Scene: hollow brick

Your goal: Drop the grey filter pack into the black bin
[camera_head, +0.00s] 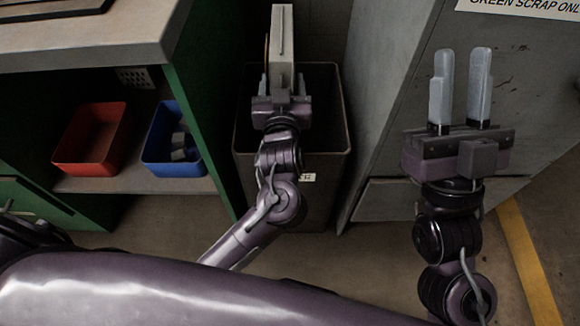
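The grey filter pack (281,42) is a tall, narrow, pale grey block standing upright in my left gripper (282,84). The fingers lie along both its sides near its lower end, and the gripper is shut on it. The black bin (318,190) stands on the floor at the centre, with a small white label on its front. In the picture the pack and the gripper overlap the bin's opening; the pack's height over the rim is hard to tell. My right gripper (460,88) is open and empty, right of the bin, in front of a grey cabinet.
The grey cabinet (385,95) stands close to the bin's right. A green workbench (215,90) is on its left, with a red tray (92,140) and a blue tray (172,140) on its shelf. A yellow floor line (528,260) runs at lower right.

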